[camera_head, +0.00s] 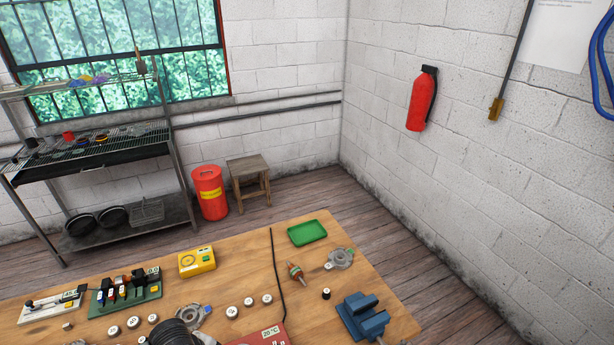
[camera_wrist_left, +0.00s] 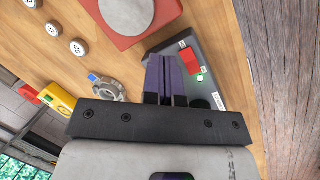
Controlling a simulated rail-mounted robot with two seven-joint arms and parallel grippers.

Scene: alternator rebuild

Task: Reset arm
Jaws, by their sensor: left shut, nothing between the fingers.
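My left gripper (camera_wrist_left: 166,62) shows in the left wrist view. Its two dark fingers are together, with nothing between them. They are over a dark grey box (camera_wrist_left: 210,88) with a red switch and a green light on the wooden table. I cannot tell from this view whether the fingertips touch the box. I cannot make out my left gripper in the head view. My right gripper is in neither view.
The wooden table (camera_head: 235,262) holds a blue vise (camera_head: 362,317), a green tray (camera_head: 307,232), a yellow meter (camera_head: 197,261), a rotor (camera_head: 296,272) and several round weights. In the wrist view, a red device with a round grey plate (camera_wrist_left: 128,14) stands beside the grey box.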

